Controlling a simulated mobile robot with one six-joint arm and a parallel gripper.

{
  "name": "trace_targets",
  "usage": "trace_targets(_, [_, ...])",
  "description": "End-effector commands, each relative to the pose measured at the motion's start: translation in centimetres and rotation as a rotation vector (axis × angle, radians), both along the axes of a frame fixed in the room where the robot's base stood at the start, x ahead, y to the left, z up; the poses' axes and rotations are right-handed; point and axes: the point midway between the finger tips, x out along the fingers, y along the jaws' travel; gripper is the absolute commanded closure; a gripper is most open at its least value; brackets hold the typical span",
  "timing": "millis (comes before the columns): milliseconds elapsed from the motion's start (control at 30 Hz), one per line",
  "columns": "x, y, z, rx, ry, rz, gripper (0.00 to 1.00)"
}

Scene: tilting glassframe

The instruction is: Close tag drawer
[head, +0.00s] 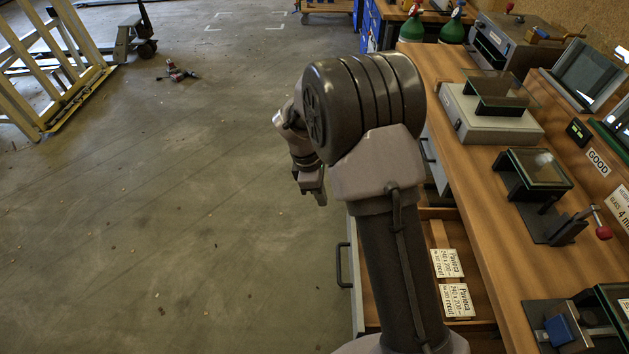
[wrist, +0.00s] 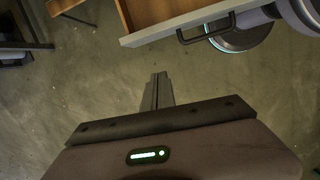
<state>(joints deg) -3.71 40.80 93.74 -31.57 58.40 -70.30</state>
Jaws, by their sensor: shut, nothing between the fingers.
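The tag drawer (head: 484,302) stands pulled out from under the wooden bench in the head view, with two white printed tags (head: 447,263) lying in it. My arm hides part of it. Its dark bar handle (head: 341,266) is on the left-facing front. In the wrist view the drawer's grey front (wrist: 150,36) and handle (wrist: 205,29) show at the top. My gripper (head: 319,197) is shut and empty, pointing down over the floor outside the drawer front. In the wrist view the closed fingers (wrist: 159,78) sit below the handle, apart from it.
The wooden bench top (head: 484,197) carries a grey device (head: 490,115), glass-topped stands (head: 540,168) and a clamp with a red knob (head: 603,232). Green bottles (head: 453,30) stand at its far end. The floor (head: 190,240) to the left is mostly open, with a wooden rack (head: 50,60) at far left.

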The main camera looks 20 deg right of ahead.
Motion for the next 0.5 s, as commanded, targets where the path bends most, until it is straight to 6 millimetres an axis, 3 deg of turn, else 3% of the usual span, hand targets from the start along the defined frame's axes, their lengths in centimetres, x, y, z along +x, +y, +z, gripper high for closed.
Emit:
trace_targets(33, [0.3,-0.1,-1.4,-0.010,0.024,0.042,1.00])
trace_targets(267, [0.4,-0.8,-4.9,-0.016,0.044,0.083,1.00])
trace_targets(500, [-0.1,-2.0,-10.2,-0.016,0.045,0.080,1.00])
